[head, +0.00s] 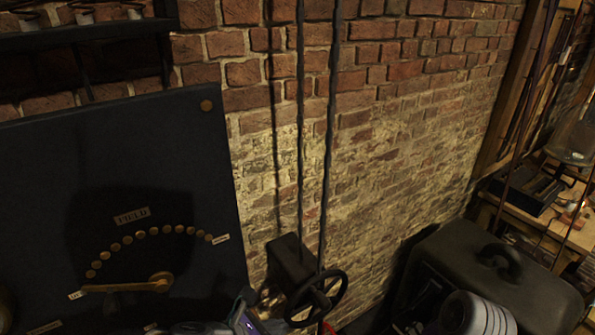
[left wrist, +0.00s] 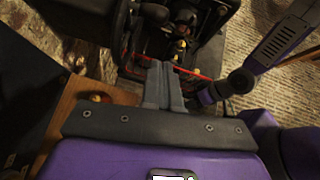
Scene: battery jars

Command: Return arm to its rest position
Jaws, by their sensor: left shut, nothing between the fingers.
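My left gripper (left wrist: 160,66) shows in the left wrist view with its two grey fingers pressed together and nothing between them. In that view its fingertips point toward dark machinery with a red edge; I cannot tell how near they are. In the head view a purple and grey part of my left arm shows at the bottom edge, left of a black handwheel (head: 318,299). My right gripper is not in view.
A dark panel (head: 60,170) with a brass lever (head: 130,286) and an arc of brass studs stands at left against the brick wall (head: 400,130). Two vertical rods meet a black box (head: 291,262) above the handwheel. A dark case (head: 495,270) and a wooden bench (head: 545,222) are at right.

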